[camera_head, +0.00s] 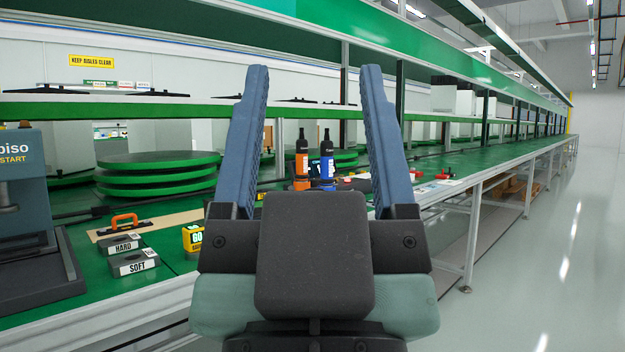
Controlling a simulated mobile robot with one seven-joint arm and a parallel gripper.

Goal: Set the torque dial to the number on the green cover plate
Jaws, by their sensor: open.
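My gripper (314,72) is raised in the middle of the view, its two long blue fingers wide apart with nothing held between them. It stands in front of the green bench and hides part of it. I cannot make out a torque dial for certain. I also cannot pick out a green cover plate with a number on it. A small yellow block (193,238) marked 60 stands on the bench just left of my gripper, partly hidden by it; I cannot tell what it is.
Left are a grey-blue machine (28,165) marked START, blocks marked HARD (119,243) and SOFT (134,263), an orange-handled tool (125,221) and stacked green discs (155,175). Orange (302,166) and blue (327,168) bottles stand behind. The floor (545,250) at right is clear.

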